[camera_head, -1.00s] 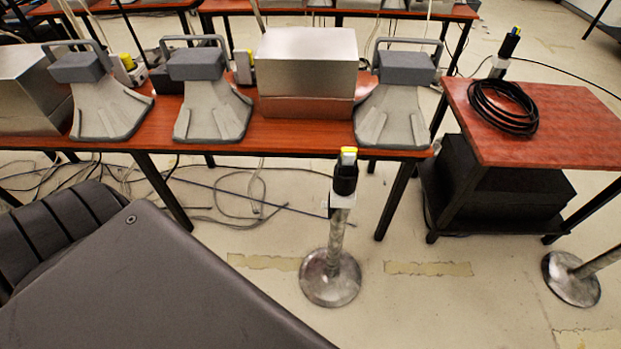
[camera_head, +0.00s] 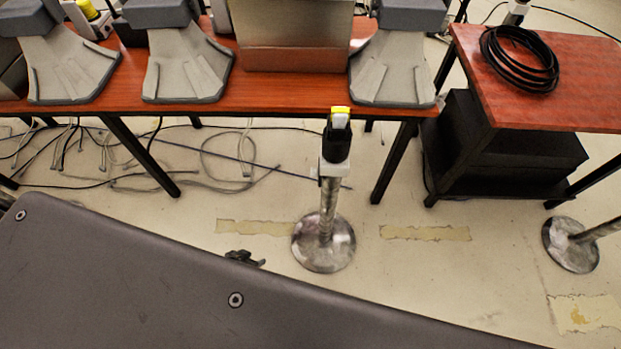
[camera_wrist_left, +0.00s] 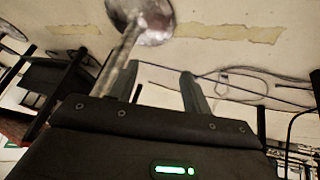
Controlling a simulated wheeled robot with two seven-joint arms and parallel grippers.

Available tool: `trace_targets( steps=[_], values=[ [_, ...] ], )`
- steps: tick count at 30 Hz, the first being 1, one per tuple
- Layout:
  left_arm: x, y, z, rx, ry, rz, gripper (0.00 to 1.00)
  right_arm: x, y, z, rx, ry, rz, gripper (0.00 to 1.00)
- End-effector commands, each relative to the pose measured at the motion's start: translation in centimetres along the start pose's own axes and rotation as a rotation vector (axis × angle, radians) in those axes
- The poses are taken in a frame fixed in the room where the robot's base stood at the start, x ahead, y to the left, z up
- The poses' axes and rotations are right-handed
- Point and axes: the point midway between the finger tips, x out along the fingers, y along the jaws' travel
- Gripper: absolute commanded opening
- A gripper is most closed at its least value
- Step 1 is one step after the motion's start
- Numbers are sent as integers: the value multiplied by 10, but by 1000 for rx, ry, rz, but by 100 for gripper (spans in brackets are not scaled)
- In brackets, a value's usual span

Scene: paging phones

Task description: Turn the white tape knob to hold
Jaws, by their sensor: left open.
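I cannot make out a white tape knob in either view. A black handheld device (camera_head: 336,145) with a yellow-and-white top sits upright on a metal post in the head view. A white block (camera_head: 333,170) is just under it. The post's round base (camera_head: 324,245) stands on the floor. My left gripper (camera_head: 245,258) shows only as a small dark tip beyond my dark arm link, left of the post base and apart from it. In the left wrist view its two fingers (camera_wrist_left: 160,72) are spread with nothing between them. My right gripper is not in view.
A red-brown table (camera_head: 290,95) carries grey wedge-shaped units (camera_head: 185,65) and a metal box (camera_head: 295,40). A side table (camera_head: 590,105) at right holds a black cable coil (camera_head: 520,60). A second post base (camera_head: 570,245) stands at right. Cables lie on the floor under the table.

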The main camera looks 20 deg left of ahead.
Motion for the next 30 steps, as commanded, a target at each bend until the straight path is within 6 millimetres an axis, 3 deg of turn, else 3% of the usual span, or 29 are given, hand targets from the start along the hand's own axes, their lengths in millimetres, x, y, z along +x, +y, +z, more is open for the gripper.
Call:
trace_targets(
  steps=[1,2,3,6,9,10,13,18,24,30],
  values=[
    [39,-17,-58,-10,142,71,49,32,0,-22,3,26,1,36],
    [46,-18,-95,-22,219,133,49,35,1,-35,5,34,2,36],
    [48,-18,-142,-35,310,221,49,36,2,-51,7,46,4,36],
    [32,-7,-236,-48,468,464,49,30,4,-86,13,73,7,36],
    [-2,10,-294,-34,529,703,49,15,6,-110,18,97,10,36],
    [-13,16,-305,-27,530,769,49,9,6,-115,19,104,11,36],
    [-49,30,-326,-1,500,949,49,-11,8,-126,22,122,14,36],
    [-91,44,-334,30,410,1122,49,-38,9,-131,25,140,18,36],
    [-108,50,-335,38,363,1177,49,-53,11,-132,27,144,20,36],
    [-105,60,-338,37,365,1180,49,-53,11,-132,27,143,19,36]
  ],
)
